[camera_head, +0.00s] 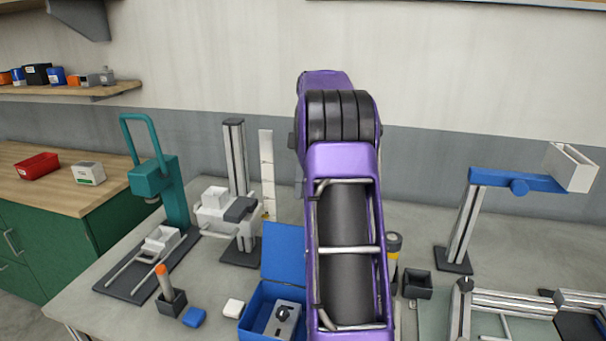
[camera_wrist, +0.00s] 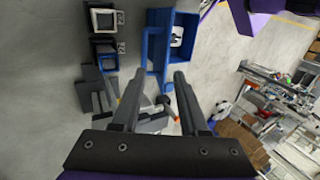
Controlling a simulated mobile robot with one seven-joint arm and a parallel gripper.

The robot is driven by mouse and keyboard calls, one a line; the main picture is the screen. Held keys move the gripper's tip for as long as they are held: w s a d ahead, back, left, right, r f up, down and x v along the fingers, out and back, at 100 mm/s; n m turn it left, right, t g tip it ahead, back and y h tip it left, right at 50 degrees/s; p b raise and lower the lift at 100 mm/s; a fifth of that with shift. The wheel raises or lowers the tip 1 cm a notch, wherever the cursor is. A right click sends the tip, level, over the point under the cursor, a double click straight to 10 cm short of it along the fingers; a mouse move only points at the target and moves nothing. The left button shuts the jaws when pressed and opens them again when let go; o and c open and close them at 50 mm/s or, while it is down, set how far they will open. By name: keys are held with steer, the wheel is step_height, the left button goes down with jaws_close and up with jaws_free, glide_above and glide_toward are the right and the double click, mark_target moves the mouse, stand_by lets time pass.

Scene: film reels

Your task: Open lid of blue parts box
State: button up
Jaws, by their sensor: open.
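The blue parts box (camera_head: 256,303) stands on the table just left of my purple arm in the head view. Its blue lid (camera_head: 283,252) stands raised at the back, and the inside shows a grey part (camera_head: 281,318). My arm hides the right side of the lid and box. In the wrist view the blue box (camera_wrist: 193,35) is beyond my fingertips, with a blue frame-like edge beside it. My gripper (camera_wrist: 160,73) is open, with nothing visible between its fingers. It is hidden in the head view, and I cannot tell whether it touches the box.
A teal press (camera_head: 153,180) and a grey stand (camera_head: 236,190) are left of the box. A blue block (camera_head: 194,317), a white block (camera_head: 233,308) and an orange-tipped tool in a holder (camera_head: 168,291) are nearby. A black bin (camera_head: 417,284) and a blue-armed stand (camera_head: 463,225) are right.

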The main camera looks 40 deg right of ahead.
steer(key=shift+v, duration=1.6)
